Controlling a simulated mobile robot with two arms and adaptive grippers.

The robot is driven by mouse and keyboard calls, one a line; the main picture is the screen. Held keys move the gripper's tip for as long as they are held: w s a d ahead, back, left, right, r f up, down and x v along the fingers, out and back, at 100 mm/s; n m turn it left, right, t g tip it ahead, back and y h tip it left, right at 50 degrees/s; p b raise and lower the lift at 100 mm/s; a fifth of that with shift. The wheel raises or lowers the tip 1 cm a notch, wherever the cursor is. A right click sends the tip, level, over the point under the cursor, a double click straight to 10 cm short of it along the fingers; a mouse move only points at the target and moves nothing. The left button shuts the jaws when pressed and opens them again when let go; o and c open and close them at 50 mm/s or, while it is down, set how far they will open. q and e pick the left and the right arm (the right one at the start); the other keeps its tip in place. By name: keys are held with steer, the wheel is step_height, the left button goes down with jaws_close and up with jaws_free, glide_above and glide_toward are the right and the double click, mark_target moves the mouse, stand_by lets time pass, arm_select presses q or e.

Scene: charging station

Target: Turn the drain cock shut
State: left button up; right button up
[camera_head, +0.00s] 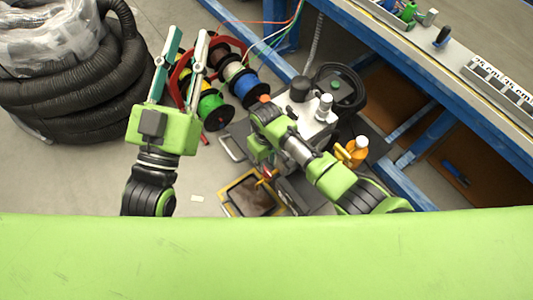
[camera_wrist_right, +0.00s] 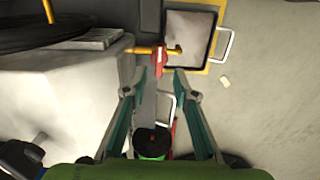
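The drain cock shows in the right wrist view as a red lever (camera_wrist_right: 160,60) on a short yellow pipe (camera_wrist_right: 143,50) at the side of a pale machine. In the head view its red and yellow parts (camera_head: 266,173) show small beside my right arm. My right gripper (camera_wrist_right: 160,75) is open, and the red lever lies in line with the gap between its fingertips. I cannot tell whether the fingers touch it. In the head view the right gripper's fingers are mostly hidden. My left gripper (camera_head: 188,34) is open and empty, with its fingers pointing away over the floor.
A yellow-edged drip tray (camera_head: 226,206) stands on the floor by the cock; its edge (camera_wrist_right: 206,71) also shows in the wrist view. Cable spools (camera_head: 212,106) on a red rack, a black hose coil (camera_head: 70,119) and a blue-framed bench (camera_head: 390,45) stand around. An orange bottle (camera_head: 357,151) is beside the right arm.

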mark_target(267, 171)
steer(key=shift+r, duration=2.7)
